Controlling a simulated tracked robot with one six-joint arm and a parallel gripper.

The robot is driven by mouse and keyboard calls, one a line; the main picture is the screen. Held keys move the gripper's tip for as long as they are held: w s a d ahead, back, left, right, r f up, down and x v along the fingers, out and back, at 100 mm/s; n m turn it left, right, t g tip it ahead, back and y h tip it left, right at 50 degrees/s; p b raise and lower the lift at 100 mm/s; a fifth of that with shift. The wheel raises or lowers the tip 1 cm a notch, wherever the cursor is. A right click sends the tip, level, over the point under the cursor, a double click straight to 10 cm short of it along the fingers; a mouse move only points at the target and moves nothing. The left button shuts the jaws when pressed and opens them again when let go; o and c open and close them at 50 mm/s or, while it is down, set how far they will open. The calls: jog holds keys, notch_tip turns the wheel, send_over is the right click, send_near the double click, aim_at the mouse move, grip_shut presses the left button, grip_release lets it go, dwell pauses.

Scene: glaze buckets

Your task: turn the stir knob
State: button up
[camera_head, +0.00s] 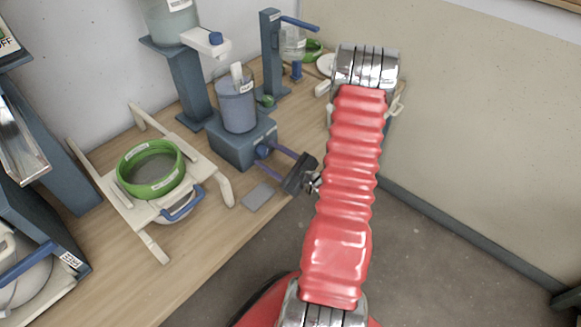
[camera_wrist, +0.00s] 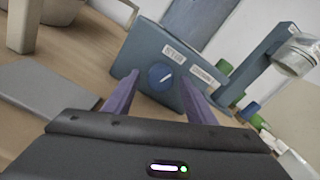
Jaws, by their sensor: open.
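The stir knob is a round blue dial with a white mark, on the front of a blue-grey stirrer base. In the wrist view the knob (camera_wrist: 161,77) sits between and beyond my gripper's two purple fingers. My gripper (camera_wrist: 155,92) is open and empty, its fingers spread to either side of the knob. In the head view the knob (camera_head: 263,151) shows on the stirrer base (camera_head: 232,147), with my gripper (camera_head: 267,160) in front of it. A blue-grey container (camera_head: 237,110) stands on the base. I cannot tell whether a finger touches the knob or base.
A green-rimmed sieve (camera_head: 151,172) rests on a pale wooden frame (camera_head: 143,222) at left. A flat grey plate (camera_head: 258,196) lies near the table's front edge. A blue stand (camera_head: 271,60) and a bucket stand (camera_head: 187,85) rise behind. Bare table (camera_head: 120,270) shows at front left.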

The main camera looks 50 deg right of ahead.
jog(key=s, duration=1.3)
jog(key=shift+d, duration=0.3)
jog(key=shift+r, duration=0.1)
jog(key=w+a+r+n+g+y, duration=0.1)
jog(key=a+r+n+g+y, duration=0.25)
jog(key=a+n, duration=0.35)
jog(key=w+a+r+n+g+y, duration=0.1)
jog(key=a+r+n+g+y, duration=0.3)
jog(key=a, duration=0.6)
jog(key=w+a+r+n+g+y, duration=0.1)
jog(key=a+r+n+g+y, duration=0.1)
jog(key=a+r+n+g, duration=0.45)
jog(key=s+a+n+g+h, duration=0.3)
jog(key=s+a+n+h, duration=0.15)
jog(key=a, duration=0.25)
notch_tip(320, 180, up, 11)
jog(key=n+t+h, duration=0.4)
jog(key=n+h, duration=0.2)
jog(key=n, duration=0.2)
jog(key=shift+s+a+t, duration=0.4)
jog(key=shift+s+a, duration=0.05)
